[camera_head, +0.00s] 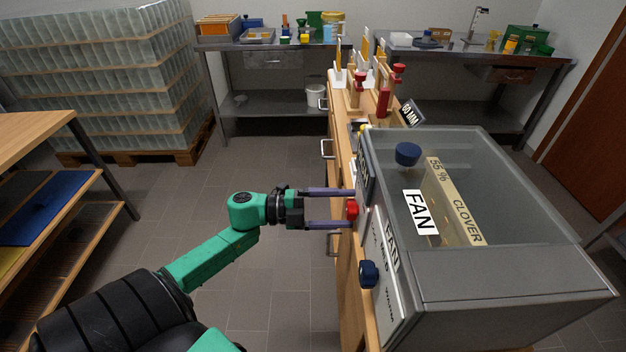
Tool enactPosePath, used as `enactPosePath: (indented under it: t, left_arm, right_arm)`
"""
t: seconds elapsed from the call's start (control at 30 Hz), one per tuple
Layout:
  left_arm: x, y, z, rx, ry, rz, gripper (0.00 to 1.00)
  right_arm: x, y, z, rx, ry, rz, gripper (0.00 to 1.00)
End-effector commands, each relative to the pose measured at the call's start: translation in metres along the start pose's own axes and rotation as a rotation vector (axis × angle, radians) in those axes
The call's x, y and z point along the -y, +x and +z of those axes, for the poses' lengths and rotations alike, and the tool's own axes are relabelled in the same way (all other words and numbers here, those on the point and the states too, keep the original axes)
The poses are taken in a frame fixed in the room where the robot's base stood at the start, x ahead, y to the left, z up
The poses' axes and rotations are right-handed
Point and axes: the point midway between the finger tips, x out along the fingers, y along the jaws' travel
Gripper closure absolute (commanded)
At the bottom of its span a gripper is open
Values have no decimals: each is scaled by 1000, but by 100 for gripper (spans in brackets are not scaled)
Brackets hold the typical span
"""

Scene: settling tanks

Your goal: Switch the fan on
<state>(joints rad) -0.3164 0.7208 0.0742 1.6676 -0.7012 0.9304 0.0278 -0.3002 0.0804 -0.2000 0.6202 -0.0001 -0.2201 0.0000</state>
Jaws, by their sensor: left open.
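The fan unit is a grey box with a clear lid (490,165), standing on the wooden bench at the right. A white FAN label (420,212) is on its lid and another FAN label is on its front panel (392,290). A red knob or button (352,209) sticks out from the front face. A dark blue knob (369,274) is nearer on the same panel. My left gripper (347,208) is open, its two fingers reaching right, one on each side of the red knob. I cannot tell whether they touch it. My right gripper is not in view.
The wooden bench (343,150) with drawer handles runs away beneath the box, with red-handled tools (384,97) farther along. A wooden shelf rack (40,125) stands at the left and glass jars (110,70) are stacked behind it. The tiled floor (265,170) between is clear.

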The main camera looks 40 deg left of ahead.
Motion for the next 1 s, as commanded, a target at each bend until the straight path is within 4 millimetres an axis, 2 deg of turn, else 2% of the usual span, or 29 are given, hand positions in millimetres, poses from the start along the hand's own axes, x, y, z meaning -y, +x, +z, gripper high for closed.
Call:
enactPosePath:
  t: [0.17,0.27,0.5,0.6,0.73,1.0]
  left_arm:
    - [-2,-17,1,2,-2,3,14]
    - [-4,-39,1,4,-3,4,14]
    - [-4,-109,1,3,-1,4,14]
    - [-2,-130,1,2,0,2,14]
    - [-1,-144,0,1,0,2,14]
    - [0,-146,0,-1,1,1,14]
  right_arm:
    - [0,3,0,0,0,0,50]
    - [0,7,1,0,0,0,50]
    - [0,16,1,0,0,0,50]
    - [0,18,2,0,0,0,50]
    - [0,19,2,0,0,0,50]
    - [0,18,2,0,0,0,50]
